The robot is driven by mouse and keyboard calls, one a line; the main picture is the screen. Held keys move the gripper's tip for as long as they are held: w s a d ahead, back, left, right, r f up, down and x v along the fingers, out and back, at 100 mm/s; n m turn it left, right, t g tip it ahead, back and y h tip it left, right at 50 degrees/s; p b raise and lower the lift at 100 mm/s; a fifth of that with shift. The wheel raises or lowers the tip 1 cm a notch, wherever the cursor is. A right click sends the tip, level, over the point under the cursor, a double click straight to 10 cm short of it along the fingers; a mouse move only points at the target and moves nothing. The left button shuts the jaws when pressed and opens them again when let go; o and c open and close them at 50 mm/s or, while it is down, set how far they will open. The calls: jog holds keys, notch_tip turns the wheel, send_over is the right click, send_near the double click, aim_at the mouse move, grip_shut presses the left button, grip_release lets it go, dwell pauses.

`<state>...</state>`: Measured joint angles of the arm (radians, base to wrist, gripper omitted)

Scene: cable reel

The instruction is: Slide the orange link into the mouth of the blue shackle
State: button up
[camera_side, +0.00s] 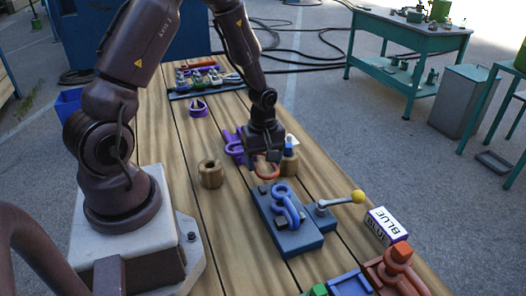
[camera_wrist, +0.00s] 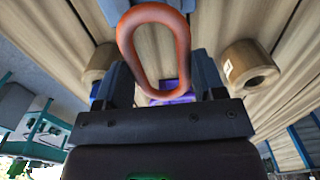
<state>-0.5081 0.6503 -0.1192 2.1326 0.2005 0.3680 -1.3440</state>
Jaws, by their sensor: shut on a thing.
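The orange link (camera_side: 261,174) is held in my gripper (camera_side: 264,158), just behind the blue shackle (camera_side: 285,208) in the side view and apart from it. The shackle is fixed on a blue block (camera_side: 302,243). In the wrist view the link (camera_wrist: 183,50) is an oval loop sticking out past the two dark fingers of my gripper (camera_wrist: 162,80). A blue piece (camera_wrist: 115,10), likely part of the shackle, shows at the top edge there. The shackle's mouth is hard to make out.
A lever with a yellow knob (camera_side: 358,196) stands right of the block, near a "BLUE" sign (camera_side: 385,228). Wooden cylinders (camera_side: 210,174) and a purple piece (camera_side: 233,147) stand near my gripper. An orange fixture (camera_side: 398,262) is at the front right. Bare planks lie left of the block.

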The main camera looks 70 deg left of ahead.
aim_at(276, 187)
notch_tip(276, 187, down, 2)
jog(key=shift+f, duration=0.1)
jog(key=shift+d, duration=4.1)
jog(key=shift+f, duration=0.15)
jog(key=o, duration=1.3)
jog(key=shift+c, duration=0.2)
